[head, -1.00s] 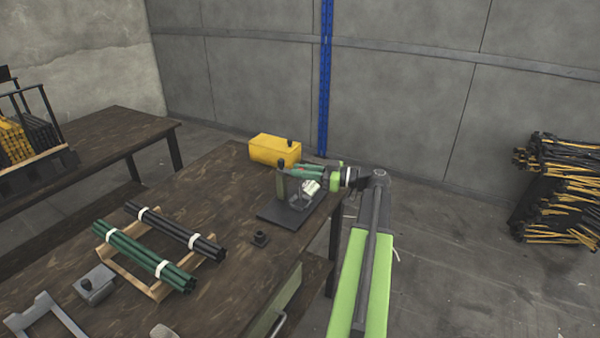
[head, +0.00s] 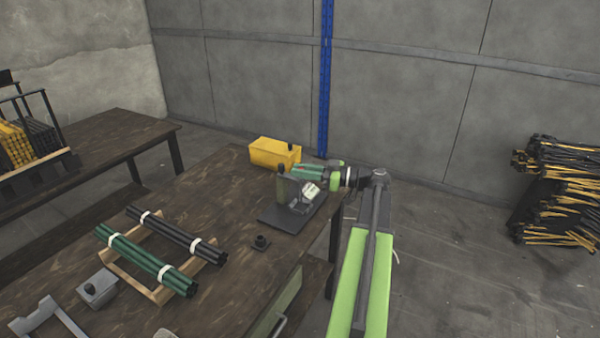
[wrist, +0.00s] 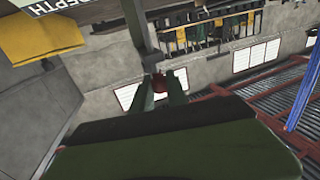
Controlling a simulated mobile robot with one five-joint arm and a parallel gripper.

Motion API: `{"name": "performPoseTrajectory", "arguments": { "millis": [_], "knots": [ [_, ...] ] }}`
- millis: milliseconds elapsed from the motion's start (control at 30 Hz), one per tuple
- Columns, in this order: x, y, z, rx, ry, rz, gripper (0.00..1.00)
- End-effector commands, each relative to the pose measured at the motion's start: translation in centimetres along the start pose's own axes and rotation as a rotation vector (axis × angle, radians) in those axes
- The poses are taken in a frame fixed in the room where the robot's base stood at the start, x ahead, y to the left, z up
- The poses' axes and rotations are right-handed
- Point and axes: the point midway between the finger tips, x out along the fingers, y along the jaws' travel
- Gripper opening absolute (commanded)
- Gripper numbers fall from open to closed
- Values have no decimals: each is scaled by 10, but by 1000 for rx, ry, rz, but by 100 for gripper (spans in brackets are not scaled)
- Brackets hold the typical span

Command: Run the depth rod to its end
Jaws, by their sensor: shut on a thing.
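The rivet press (head: 296,192) stands on a dark base plate at the far right end of the workbench. My gripper (head: 298,171) reaches it from the right, at the upper part of the press. In the wrist view its two green fingers (wrist: 157,86) are shut on a small red knob (wrist: 158,83). I take this knob to be the end of the depth rod; the rod itself is mostly hidden.
A yellow box (head: 273,152) stands just behind the press. Green rods (head: 146,258) and black rods (head: 180,235) rest on a wooden rack. A grey block (head: 97,288) lies at front left.

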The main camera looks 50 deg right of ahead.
Motion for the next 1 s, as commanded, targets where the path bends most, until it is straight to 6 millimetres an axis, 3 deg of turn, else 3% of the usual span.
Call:
{"name": "performPoseTrajectory", "arguments": {
  "millis": [33, 67, 367, 400, 533, 867, 1000],
  "knots": [
    [0, -1, -14, 0, 0, -2, 0],
    [0, -1, -16, 0, 0, -2, 0],
    [0, 0, -15, 0, 5, -1, 0],
    [0, 0, -15, 0, 5, -1, 24],
    [0, 0, -14, 0, 3, -1, 41],
    [-3, 0, -14, 0, 1, 1, 41],
    [-24, 1, -14, 0, 1, 3, 41]
  ]
}}
